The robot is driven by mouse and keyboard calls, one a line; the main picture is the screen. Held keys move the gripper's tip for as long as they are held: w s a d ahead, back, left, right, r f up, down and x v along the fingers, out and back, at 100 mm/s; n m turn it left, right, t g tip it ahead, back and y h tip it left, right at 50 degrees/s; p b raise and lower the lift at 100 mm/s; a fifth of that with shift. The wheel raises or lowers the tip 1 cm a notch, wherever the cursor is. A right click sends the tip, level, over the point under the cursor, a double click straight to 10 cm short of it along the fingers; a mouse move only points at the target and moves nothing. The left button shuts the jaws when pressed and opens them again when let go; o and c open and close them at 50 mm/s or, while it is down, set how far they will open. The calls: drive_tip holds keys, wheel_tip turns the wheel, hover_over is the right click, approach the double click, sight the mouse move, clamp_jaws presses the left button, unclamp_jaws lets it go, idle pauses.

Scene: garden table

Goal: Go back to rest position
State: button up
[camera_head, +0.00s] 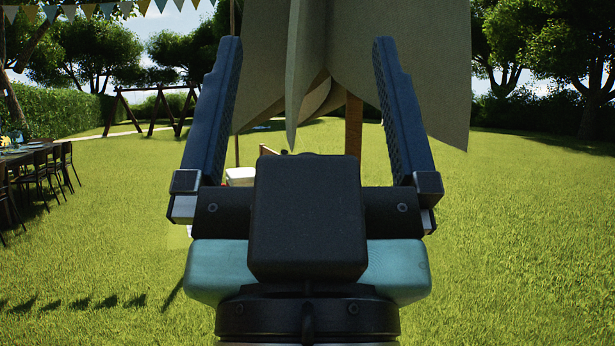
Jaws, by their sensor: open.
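My gripper (307,62) fills the middle of the head view. Its two dark blue-grey fingers stand wide apart and point up and away. Nothing is held between them. Behind the fingers hangs a large beige folded cloth shape (425,60), perhaps a closed parasol. Whether it is close to the fingertips or well behind them I cannot tell. The gripper body hides much of what lies straight ahead.
A long dining table (15,153) with dark chairs (40,170) stands at the left. A wooden post (353,125) and a white box (240,176) show behind my gripper. A wooden swing frame (150,110) is farther back. The lawn (520,230) at the right is clear.

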wheel_tip(320, 180, up, 21)
drive_tip(key=p, duration=2)
drive_tip(key=shift+r, duration=0.15)
